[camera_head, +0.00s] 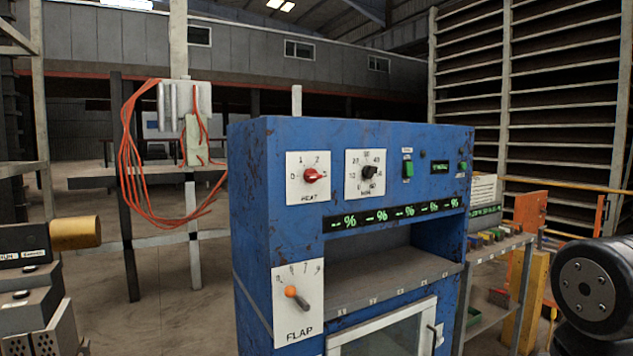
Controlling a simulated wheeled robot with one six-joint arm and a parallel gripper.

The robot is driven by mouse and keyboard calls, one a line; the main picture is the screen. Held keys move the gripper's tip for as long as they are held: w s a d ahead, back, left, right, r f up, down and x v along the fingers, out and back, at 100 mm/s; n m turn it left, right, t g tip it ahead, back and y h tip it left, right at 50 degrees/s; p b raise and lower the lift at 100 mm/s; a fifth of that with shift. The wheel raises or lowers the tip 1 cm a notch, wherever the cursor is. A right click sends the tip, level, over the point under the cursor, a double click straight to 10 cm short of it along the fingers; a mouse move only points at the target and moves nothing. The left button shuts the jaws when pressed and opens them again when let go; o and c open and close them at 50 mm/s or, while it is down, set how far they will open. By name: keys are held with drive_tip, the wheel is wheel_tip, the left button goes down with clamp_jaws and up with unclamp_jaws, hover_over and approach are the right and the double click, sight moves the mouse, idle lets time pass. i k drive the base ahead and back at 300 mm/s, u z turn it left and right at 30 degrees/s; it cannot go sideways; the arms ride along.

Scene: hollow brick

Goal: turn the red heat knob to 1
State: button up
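The red heat knob (312,175) sits on a white plate (296,190) marked HEAT, at the upper left of the front of a blue, worn machine (400,143). The plate shows 0 at the left, 1 at the upper left and 2 at the upper right. The knob's narrow end seems to point right, away from the 1; its exact setting is too small to read surely. Nothing touches the knob. My gripper is not in view.
A black MIN dial (369,172) is right of the knob, with a green switch (408,169) beyond. An orange-tipped FLAP lever (291,291) sticks out below. A shelf rack (500,246) stands at the right. Orange cables (125,165) hang at the left.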

sight(311, 175)
drive_tip(key=u, duration=0.7)
drive_tip(key=i, duration=0.65)
drive_tip(key=z, duration=0.45)
